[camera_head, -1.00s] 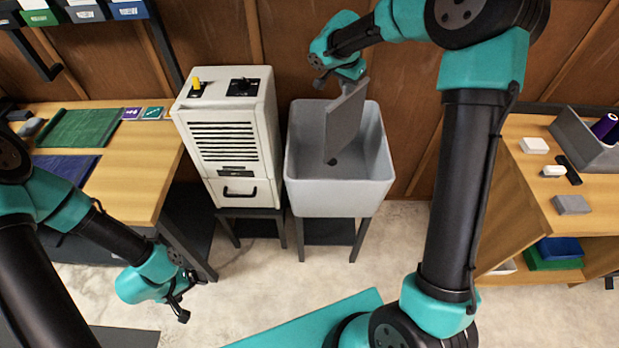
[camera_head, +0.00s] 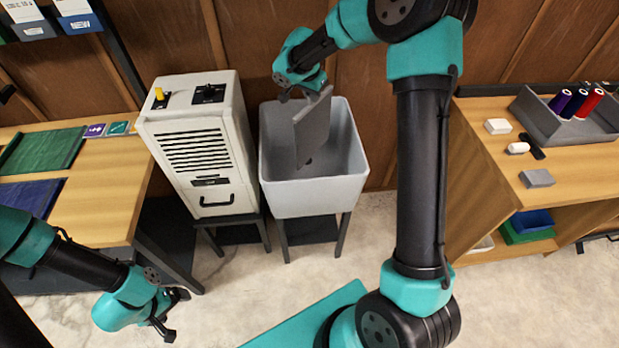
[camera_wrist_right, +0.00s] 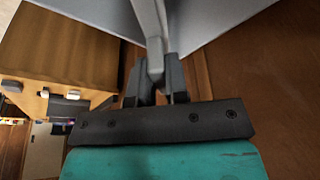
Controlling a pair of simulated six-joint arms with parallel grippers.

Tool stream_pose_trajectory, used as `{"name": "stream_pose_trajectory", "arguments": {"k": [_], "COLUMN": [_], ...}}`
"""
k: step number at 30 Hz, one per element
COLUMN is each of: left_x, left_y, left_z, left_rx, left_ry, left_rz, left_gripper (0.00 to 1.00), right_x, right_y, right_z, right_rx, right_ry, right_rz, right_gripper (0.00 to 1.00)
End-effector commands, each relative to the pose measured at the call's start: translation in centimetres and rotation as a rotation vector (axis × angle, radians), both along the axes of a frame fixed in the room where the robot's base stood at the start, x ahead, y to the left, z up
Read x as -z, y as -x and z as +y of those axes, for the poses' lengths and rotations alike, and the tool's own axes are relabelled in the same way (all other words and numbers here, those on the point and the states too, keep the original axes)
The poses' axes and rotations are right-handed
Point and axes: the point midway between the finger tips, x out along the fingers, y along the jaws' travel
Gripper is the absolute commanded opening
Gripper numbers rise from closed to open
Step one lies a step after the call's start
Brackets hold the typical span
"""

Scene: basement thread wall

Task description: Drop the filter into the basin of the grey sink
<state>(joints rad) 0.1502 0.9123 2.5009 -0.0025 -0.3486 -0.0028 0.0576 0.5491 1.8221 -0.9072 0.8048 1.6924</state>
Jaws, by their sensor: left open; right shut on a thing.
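The filter is a flat dark grey panel (camera_head: 313,128). It stands nearly upright, its lower part inside the outline of the grey sink (camera_head: 312,198) and its top above the rim. My right gripper (camera_head: 303,91) is shut on its upper edge. In the right wrist view the right gripper's fingers (camera_wrist_right: 156,88) clasp the filter (camera_wrist_right: 150,28), seen edge-on, with the light grey sink (camera_wrist_right: 215,15) beyond. Whether the panel touches the basin floor or walls I cannot tell. My left gripper (camera_head: 173,314) is open and empty, low over the floor at the left.
A cream slatted cabinet (camera_head: 203,150) stands close left of the sink. A wooden bench (camera_head: 110,190) is further left. At right, a wooden shelf unit (camera_head: 500,165) holds a grey tray (camera_head: 560,130) with thread spools (camera_head: 575,103). The wooden wall is behind the sink; open floor lies in front.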

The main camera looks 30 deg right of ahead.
Motion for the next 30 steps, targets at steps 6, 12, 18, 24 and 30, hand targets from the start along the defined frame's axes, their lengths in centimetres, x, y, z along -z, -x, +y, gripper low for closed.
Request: {"name": "stream_pose_trajectory", "arguments": {"k": [6, 12, 18, 24, 30], "left_x": [0.0, 0.0, 0.0, 0.0, 0.0], "left_y": [0.0, 0.0, 0.0, 0.0, 0.0], "left_z": [0.0, 0.0, 0.0, 0.0, 0.0], "left_rx": [0.000, 0.000, 0.000, 0.000, 0.000], "left_ry": [0.000, 0.000, 0.000, 0.000, 0.000], "left_rz": [0.000, 0.000, 0.000, 0.000, 0.000], "left_gripper": [0.89, 0.89, 0.89, 0.89, 0.89], "right_x": [1.8, 2.2, 2.2, 2.2, 2.2], "right_y": [0.0, 0.0, 0.0, 0.0, 0.0], "right_z": [0.0, 0.0, 0.0, 0.0, 0.0], "right_rx": [0.000, 0.001, 0.001, 0.001, 0.000], "right_ry": [0.000, 0.000, 0.000, 0.000, 0.000], "right_rz": [0.001, 0.001, 0.000, 0.000, 0.000], "right_gripper": [0.00, 0.00, 0.16, 0.36, 0.44]}}
